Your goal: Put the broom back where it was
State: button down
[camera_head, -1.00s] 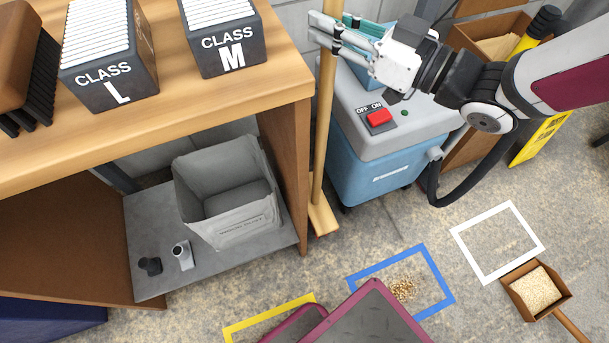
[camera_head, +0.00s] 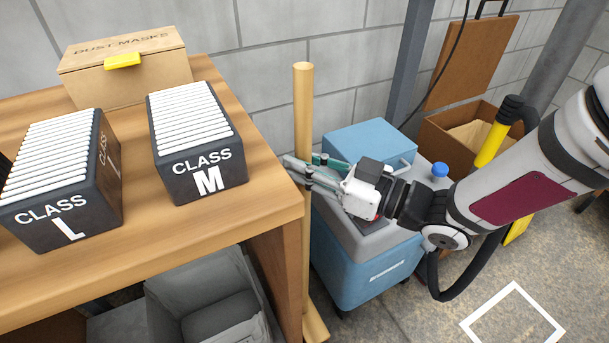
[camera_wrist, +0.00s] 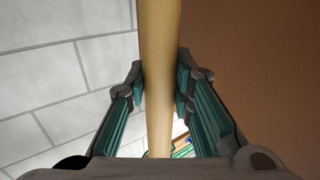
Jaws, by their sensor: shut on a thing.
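The broom (camera_head: 303,120) is a light wooden pole standing upright beside the right end of the workbench, between it and the blue machine. Its wooden foot (camera_head: 315,322) shows low down at the picture's bottom edge. My gripper (camera_head: 307,176) is shut on the pole at about bench-top height. In the wrist view the pole (camera_wrist: 160,60) runs between the two green-padded fingers, which touch it on both sides. The lowest end of the broom is cut off in the head view.
The wooden workbench (camera_head: 262,208) carries the CLASS L box (camera_head: 62,180), the CLASS M box (camera_head: 195,145) and a dust mask box (camera_head: 125,70). The blue machine (camera_head: 365,265) stands close right of the broom. A grey bin (camera_head: 215,295) sits under the bench. A white floor square (camera_head: 475,318) lies at lower right.

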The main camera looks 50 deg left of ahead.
jog(key=shift+f, duration=0.65)
jog(key=shift+f+b, duration=0.2)
jog(key=shift+b, duration=0.1)
jog(key=c, duration=1.4)
grip_release()
jog(key=p+v, duration=0.4)
jog(key=v, duration=0.8)
